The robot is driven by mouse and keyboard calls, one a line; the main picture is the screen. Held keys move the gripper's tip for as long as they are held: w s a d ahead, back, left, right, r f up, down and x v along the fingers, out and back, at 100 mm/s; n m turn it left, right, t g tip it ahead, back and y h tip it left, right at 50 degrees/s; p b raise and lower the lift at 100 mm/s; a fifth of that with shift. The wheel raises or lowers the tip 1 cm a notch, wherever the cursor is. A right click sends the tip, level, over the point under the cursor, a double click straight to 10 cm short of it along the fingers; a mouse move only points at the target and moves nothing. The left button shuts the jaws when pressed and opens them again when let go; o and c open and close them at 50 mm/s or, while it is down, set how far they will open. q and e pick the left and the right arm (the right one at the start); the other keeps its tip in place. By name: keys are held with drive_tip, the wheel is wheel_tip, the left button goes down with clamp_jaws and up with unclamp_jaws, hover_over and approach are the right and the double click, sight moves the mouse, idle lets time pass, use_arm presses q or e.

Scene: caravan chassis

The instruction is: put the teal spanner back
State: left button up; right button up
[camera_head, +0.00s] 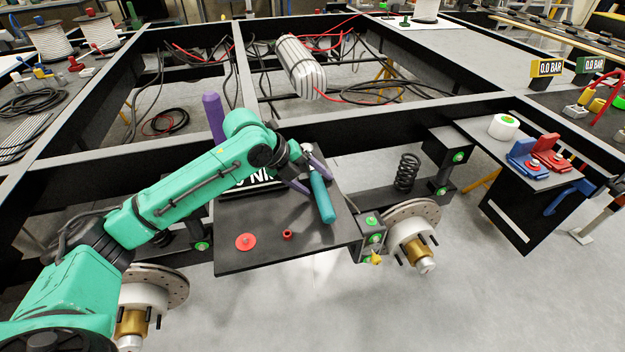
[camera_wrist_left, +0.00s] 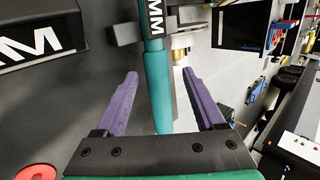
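The teal spanner (camera_head: 322,198) is by the right edge of a black plate (camera_head: 290,258); I cannot tell whether it rests on the plate. My left gripper (camera_head: 306,175), with purple fingers, is at its upper end. In the left wrist view the teal spanner (camera_wrist_left: 160,88), with white lettering, runs between the two fingers of the left gripper (camera_wrist_left: 165,90). The fingers are apart, with gaps on both sides of it. My right gripper is in neither view.
A black block with white lettering (camera_wrist_left: 40,40), a red disc (camera_head: 245,241) and a small red ring (camera_head: 287,234) are on the plate. A purple cylinder (camera_head: 213,117) stands behind my left arm. A brake disc (camera_head: 412,218) and spring (camera_head: 407,172) are to the right.

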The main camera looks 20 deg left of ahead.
use_arm(q)
drive_tip(key=shift+f, duration=0.15)
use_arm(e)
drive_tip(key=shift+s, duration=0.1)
use_arm(q)
drive_tip(key=p+v, duration=0.1)
drive_tip(key=v, duration=1.3)
drive_tip(key=shift+r, duration=0.3)
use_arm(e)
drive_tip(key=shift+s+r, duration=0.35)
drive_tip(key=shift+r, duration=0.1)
use_arm(q)
drive_tip(key=shift+s+a, duration=0.1)
drive_tip(key=shift+s, duration=0.1)
